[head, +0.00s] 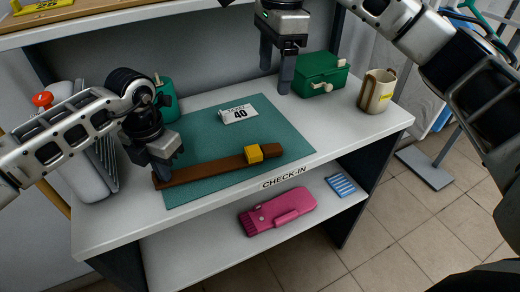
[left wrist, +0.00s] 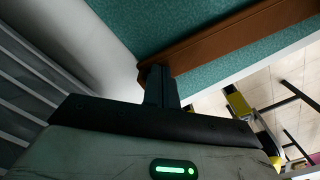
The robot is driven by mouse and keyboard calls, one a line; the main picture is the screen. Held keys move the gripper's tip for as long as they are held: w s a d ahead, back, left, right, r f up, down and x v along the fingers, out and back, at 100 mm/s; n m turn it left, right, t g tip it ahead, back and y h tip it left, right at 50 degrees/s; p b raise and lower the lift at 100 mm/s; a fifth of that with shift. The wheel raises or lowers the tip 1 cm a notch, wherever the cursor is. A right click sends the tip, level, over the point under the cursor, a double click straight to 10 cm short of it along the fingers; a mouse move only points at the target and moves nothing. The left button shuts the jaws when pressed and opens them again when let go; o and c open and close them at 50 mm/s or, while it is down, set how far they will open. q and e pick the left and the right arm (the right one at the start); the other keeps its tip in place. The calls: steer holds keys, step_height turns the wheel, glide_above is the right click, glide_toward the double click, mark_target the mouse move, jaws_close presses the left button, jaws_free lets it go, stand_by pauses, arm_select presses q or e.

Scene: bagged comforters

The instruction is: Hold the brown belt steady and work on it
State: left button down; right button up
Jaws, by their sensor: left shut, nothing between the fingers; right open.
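The brown belt (head: 210,170) lies as a flat strip across the front of the teal mat (head: 200,125). A yellow block (head: 253,154) sits on it toward its right end. My left gripper (head: 163,176) is shut at the belt's left end, with nothing between its fingers. In the left wrist view the closed fingertips (left wrist: 158,70) overlap the edge of the belt (left wrist: 220,38); I cannot tell whether they press on it. My right gripper (head: 278,76) is open and empty, above the back of the counter, away from the belt.
A "40" tag (head: 238,114) lies on the mat. A green box (head: 320,76) and tan mug (head: 376,92) stand at right. A green container (head: 166,100) and grey rack (head: 95,155) stand at left. The shelf below holds a pink object (head: 277,212) and blue striped item (head: 341,185).

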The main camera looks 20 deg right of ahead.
arm_select(q)
steer(key=shift+s+a+f, duration=0.1)
steer(key=shift+s+f, duration=0.05)
steer(key=shift+f, duration=0.15)
steer(key=shift+r+p, duration=0.55)
steer(key=shift+r, duration=0.3)
steer(key=shift+r+p, duration=0.7)
steer(key=shift+r, duration=2.1)
